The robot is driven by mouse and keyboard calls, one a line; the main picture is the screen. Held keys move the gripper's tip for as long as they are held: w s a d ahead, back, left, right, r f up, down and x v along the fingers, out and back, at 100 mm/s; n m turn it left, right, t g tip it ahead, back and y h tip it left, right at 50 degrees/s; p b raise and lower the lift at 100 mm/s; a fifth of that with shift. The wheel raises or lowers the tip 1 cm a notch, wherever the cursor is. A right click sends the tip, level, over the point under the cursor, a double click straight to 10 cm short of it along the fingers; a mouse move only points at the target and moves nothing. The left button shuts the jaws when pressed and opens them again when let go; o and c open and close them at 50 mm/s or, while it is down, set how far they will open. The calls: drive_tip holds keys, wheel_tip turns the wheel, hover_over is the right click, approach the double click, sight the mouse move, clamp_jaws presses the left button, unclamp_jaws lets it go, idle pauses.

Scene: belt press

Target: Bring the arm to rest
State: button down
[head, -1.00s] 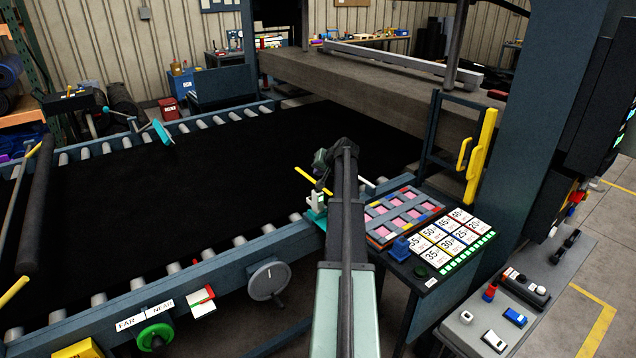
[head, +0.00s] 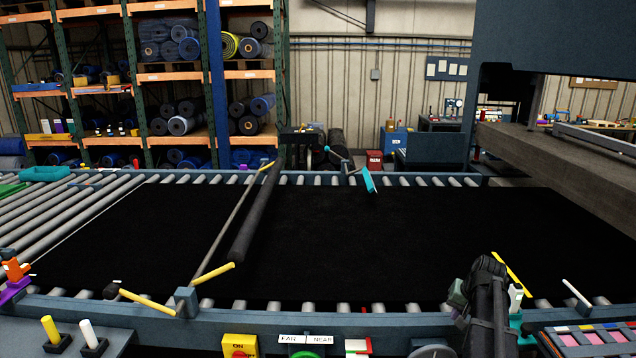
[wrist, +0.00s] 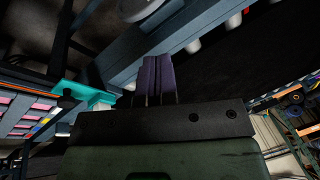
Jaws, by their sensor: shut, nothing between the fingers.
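My gripper (wrist: 160,62) shows in the wrist view as two dark purple fingers pressed together, with nothing between them. Rollers and a blue-grey rail (wrist: 165,42) lie beyond the fingers in that view. In the head view my folded dark arm (head: 488,300) stands at the lower right, in front of the near rail of the roller line. The fingers cannot be made out in the head view. A black belt (head: 400,240) lies flat over the rollers behind the arm.
A tray with coloured pieces (head: 590,338) is right of my arm. A teal-handled tool (head: 369,180) stands at the far rail. A dark roller bar (head: 255,212) crosses the belt. The press (head: 560,155) is at the right, shelves of rolls (head: 180,75) at the back left.

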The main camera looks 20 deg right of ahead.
drive_tip(key=s+a+f+n+g+b, duration=0.1)
drive_tip(key=s+a+f+n+b, duration=0.1)
drive_tip(key=a, duration=1.1)
drive_tip(key=s+a+f+n+g+b, duration=0.1)
drive_tip(key=s+a+f+n+b, duration=0.2)
drive_tip(key=a, duration=0.9)
drive_tip(key=s+a+f+n+g+b, duration=0.1)
drive_tip(key=s+a+f+n+b, duration=0.2)
drive_tip(key=a, duration=1)
wheel_tip(320, 180, down, 5)
drive_tip(key=shift+a+r+h+b, duration=0.2)
drive_tip(key=shift+a+h+b, duration=0.2)
drive_tip(key=shift+b, duration=0.65)
